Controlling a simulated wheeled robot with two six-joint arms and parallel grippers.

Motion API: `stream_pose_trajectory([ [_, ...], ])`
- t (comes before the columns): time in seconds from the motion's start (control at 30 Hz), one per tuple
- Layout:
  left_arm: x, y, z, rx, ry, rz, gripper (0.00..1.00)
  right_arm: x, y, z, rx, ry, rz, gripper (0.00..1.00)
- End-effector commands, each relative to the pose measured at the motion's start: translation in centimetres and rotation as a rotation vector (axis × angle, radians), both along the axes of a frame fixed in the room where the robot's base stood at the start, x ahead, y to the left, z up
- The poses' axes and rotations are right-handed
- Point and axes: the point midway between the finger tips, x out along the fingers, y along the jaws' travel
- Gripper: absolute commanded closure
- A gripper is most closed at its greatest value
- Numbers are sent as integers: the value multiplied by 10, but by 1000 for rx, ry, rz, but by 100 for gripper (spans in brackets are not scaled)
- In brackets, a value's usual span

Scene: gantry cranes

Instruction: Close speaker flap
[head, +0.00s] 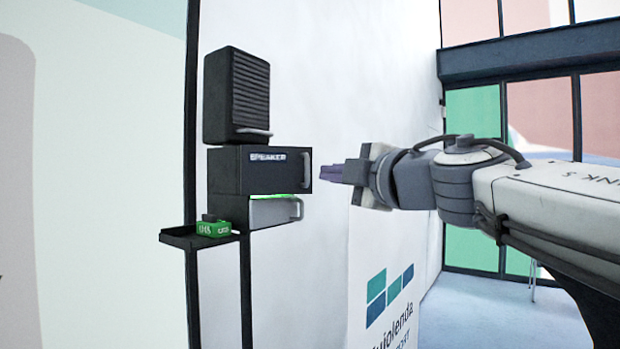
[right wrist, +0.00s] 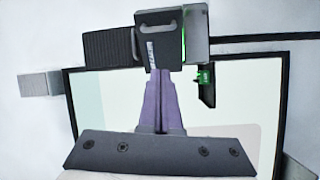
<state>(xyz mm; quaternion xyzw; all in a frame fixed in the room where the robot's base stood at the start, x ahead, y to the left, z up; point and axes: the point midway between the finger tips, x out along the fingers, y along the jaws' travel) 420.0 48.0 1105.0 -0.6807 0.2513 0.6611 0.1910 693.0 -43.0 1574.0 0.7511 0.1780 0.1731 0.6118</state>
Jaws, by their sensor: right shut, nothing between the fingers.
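The speaker unit is a black box with a flap (head: 272,176) on its front, lettered "SPEAKER" near the top and with a pale handle at its right side. The flap also shows in the right wrist view (right wrist: 158,45), straight beyond my fingers. A green glow shows along its lower edge; I cannot tell exactly how far it stands open. My right gripper (head: 322,174) is shut and empty, its purple fingertips at the flap's right edge. In the right wrist view the fingertips (right wrist: 160,72) overlap the flap's edge; whether they touch is unclear. My left gripper is not in view.
A black louvred box (head: 237,95) with a handle sits above, and a grey-fronted unit (head: 274,212) with a handle below. A green box (head: 214,229) rests on a small black tray (head: 176,237). A banner (head: 385,265) stands below my right arm.

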Motion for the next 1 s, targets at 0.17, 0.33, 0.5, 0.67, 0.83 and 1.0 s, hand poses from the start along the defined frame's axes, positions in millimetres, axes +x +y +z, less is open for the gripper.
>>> stream_pose_trajectory([
  [0.17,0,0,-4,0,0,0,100,-7,-8,8,-153,-38,17,100],
  [0.33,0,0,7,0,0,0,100,-4,-6,12,-184,-39,24,100],
  [0.5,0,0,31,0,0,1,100,9,2,15,-182,-36,25,100],
  [0.67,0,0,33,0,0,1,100,36,18,6,-184,-35,24,100],
  [0.83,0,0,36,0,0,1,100,68,36,7,-185,-37,23,100],
  [1.0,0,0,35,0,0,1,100,96,36,6,-185,-38,16,100],
])
